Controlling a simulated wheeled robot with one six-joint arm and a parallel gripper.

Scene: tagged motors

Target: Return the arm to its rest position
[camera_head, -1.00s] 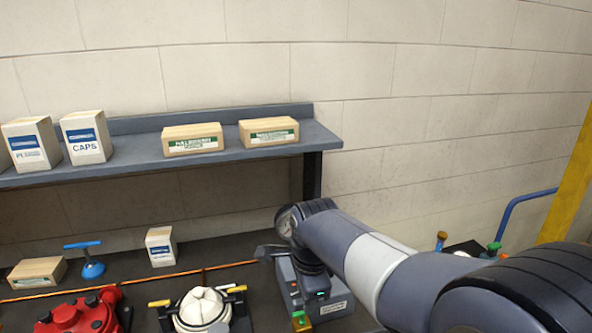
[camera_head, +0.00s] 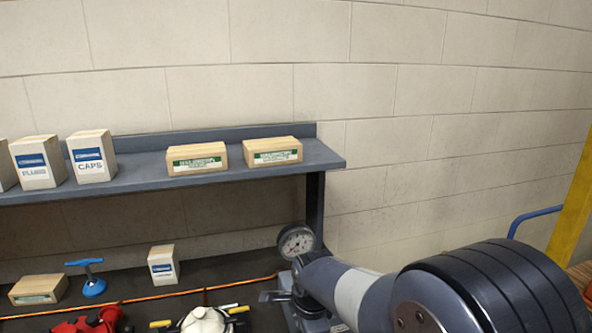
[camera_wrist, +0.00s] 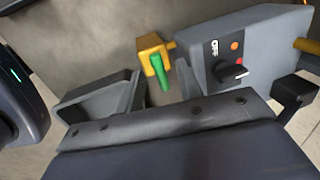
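My arm (camera_head: 362,296) reaches in from the lower right of the head view, over the dark bench. Its far end is low in the middle of the picture, beside a round dial gauge (camera_head: 297,240). In the wrist view my gripper (camera_wrist: 197,94) shows its fingers wide apart, with nothing held between them. Beyond the fingers are a grey box with an OFF switch (camera_wrist: 250,55) and a yellow block with a green handle (camera_wrist: 160,68). I cannot tell how far they are from the fingertips.
A blue-grey shelf (camera_head: 130,178) carries several cartons (camera_head: 272,152). On the bench (camera_head: 130,295) stand a blue T-handled tool (camera_head: 93,281), a small white carton (camera_head: 162,265), a red unit (camera_head: 90,322) and a white-topped unit (camera_head: 204,320). A yellow post (camera_head: 572,215) and blue rail stand right.

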